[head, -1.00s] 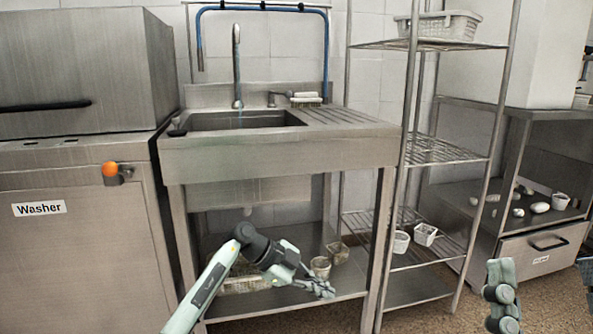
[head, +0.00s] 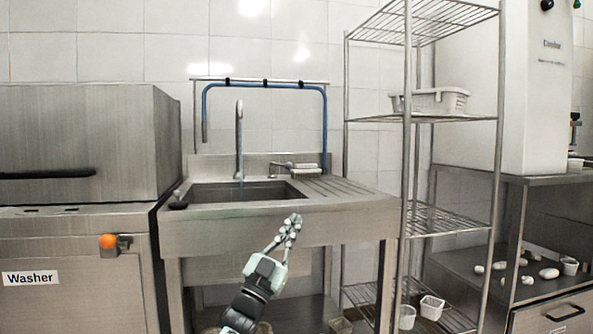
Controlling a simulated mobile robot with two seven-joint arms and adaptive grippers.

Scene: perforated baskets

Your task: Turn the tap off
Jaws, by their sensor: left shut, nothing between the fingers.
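The tap's tall curved spout (head: 239,140) stands behind the sink basin (head: 215,192). A thin bluish streak, which looks like running water, shows below its mouth. A small metal lever (head: 281,164), apparently the tap's handle, sits right of the spout on the back ledge. My left gripper (head: 293,221) is in front of the sink's front panel, near its upper edge, with fingers pointing up. It is shut and empty, apart from the lever, which is above and behind it. My right gripper is out of view.
A brush (head: 305,173) lies beside the lever, close to the ribbed drainboard (head: 345,189). A dark object (head: 178,202) rests at the basin's left edge. A blue hose (head: 265,86) hangs above. A wire shelf (head: 435,220) stands right, the washer (head: 75,225) left. The drainboard is clear.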

